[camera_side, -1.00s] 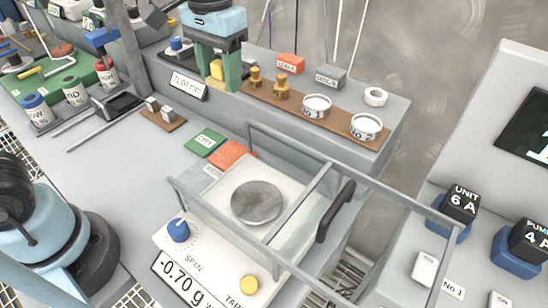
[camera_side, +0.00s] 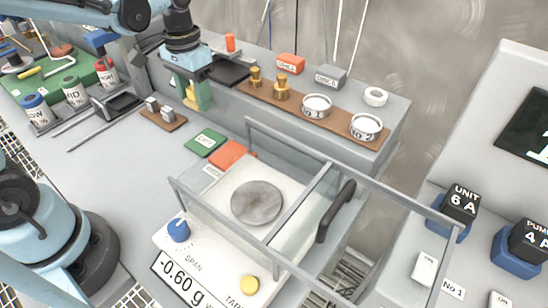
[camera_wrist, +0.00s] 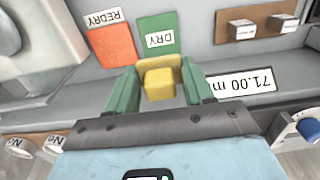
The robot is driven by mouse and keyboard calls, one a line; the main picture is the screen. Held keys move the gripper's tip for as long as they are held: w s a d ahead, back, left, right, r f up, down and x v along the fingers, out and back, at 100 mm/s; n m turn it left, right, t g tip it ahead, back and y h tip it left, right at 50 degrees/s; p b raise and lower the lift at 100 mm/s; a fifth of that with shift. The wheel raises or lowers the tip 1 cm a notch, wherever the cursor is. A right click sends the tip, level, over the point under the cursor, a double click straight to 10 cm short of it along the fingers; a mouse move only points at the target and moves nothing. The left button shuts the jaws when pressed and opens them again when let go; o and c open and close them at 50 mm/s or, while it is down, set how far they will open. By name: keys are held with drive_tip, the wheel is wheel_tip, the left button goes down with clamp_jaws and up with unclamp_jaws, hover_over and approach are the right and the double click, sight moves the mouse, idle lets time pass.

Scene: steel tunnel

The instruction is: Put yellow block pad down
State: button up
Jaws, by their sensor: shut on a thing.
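My gripper (camera_side: 195,100) is shut on a small yellow block (camera_side: 190,97), held between its green fingers near the front edge of the raised back shelf. In the wrist view the block (camera_wrist: 159,84) sits between both fingers (camera_wrist: 160,76). A green pad marked DRY (camera_side: 206,142) lies flat on the bench, apart from the block and nearer the camera. An orange-red pad marked REDRY (camera_side: 232,154) lies beside it. Both pads look bare, and they show in the wrist view too, DRY (camera_wrist: 157,27) and REDRY (camera_wrist: 111,46).
A balance (camera_side: 215,215) with a glass-sided frame (camera_side: 325,178) and round pan stands right of the pads, reading -0.60 g. A brown board with metal blocks (camera_side: 174,124) lies left. Brass weights (camera_side: 281,88) and round tins (camera_side: 317,106) stand on the shelf.

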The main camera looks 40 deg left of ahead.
sight(205, 142)
drive_tip(key=shift+f, duration=5.2)
drive_tip(key=shift+f, duration=0.2)
drive_tip(key=o, duration=1.1)
drive_tip(key=shift+r, duration=0.1)
wheel_tip(205, 142, up, 12)
drive_tip(key=shift+r, duration=0.1)
drive_tip(key=shift+s+d+r, duration=0.1)
drive_tip(key=shift+s+r, duration=0.1)
drive_tip(key=shift+s, duration=0.05)
drive_tip(key=shift+s+d+r+t, duration=0.1)
drive_tip(key=shift+s+d+t, duration=0.35)
drive_tip(key=shift+s+t, duration=0.65)
drive_tip(key=shift+s+d+r+t, duration=0.1)
drive_tip(key=shift+s+d+t, duration=0.4)
drive_tip(key=shift+s+t, duration=0.6)
drive_tip(key=shift+s+d+r+t, duration=0.1)
drive_tip(key=shift+s+d+t, duration=0.35)
drive_tip(key=shift+s+t, duration=0.65)
